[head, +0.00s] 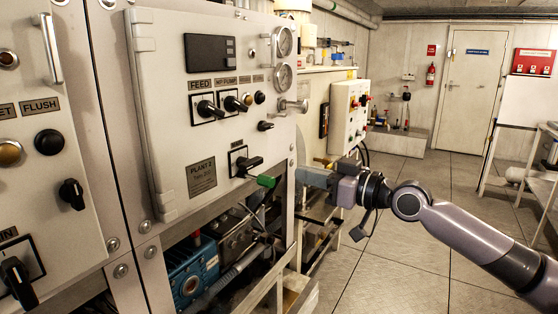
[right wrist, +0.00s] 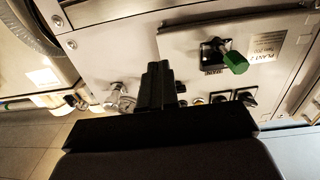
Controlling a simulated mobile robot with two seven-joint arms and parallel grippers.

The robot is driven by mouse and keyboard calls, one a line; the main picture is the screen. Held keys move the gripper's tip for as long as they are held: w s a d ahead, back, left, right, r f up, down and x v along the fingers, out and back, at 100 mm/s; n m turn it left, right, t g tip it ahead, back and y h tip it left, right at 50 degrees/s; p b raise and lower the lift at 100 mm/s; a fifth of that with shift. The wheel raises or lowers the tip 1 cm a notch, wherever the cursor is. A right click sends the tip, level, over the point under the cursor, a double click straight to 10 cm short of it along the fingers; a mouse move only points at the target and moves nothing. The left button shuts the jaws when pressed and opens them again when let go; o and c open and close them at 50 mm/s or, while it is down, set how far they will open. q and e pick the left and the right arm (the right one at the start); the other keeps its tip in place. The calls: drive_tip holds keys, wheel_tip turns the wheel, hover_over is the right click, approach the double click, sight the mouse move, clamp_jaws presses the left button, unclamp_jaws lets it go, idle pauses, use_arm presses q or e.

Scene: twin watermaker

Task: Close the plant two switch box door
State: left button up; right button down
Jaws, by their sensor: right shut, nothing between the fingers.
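My right gripper (head: 303,178) is at the door's lower right edge, fingers together and pointing left. In the right wrist view its dark fingers (right wrist: 155,82) are shut and empty, with the door (right wrist: 185,42) behind them. I cannot tell whether they touch it. A green-tipped handle (head: 265,181) shows left of the fingers. My left gripper is not in view.
A blue pump (head: 192,275) and pipes sit in the open bay below the door. Another control panel (head: 45,150) stands at the left. A smaller white control box (head: 349,115) is beyond my gripper. The tiled floor (head: 400,260) is clear; a white rack (head: 520,125) stands right.

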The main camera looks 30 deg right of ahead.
sight(267, 164)
drive_tip(key=p+x, duration=0.2)
drive_tip(key=x, duration=0.4)
drive_tip(key=shift+r, duration=0.15)
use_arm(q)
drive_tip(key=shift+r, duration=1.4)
use_arm(e)
drive_tip(key=shift+w+a, duration=0.35)
drive_tip(key=shift+w, duration=0.2)
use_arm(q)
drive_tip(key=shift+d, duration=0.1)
use_arm(e)
drive_tip(key=shift+w, duration=0.1)
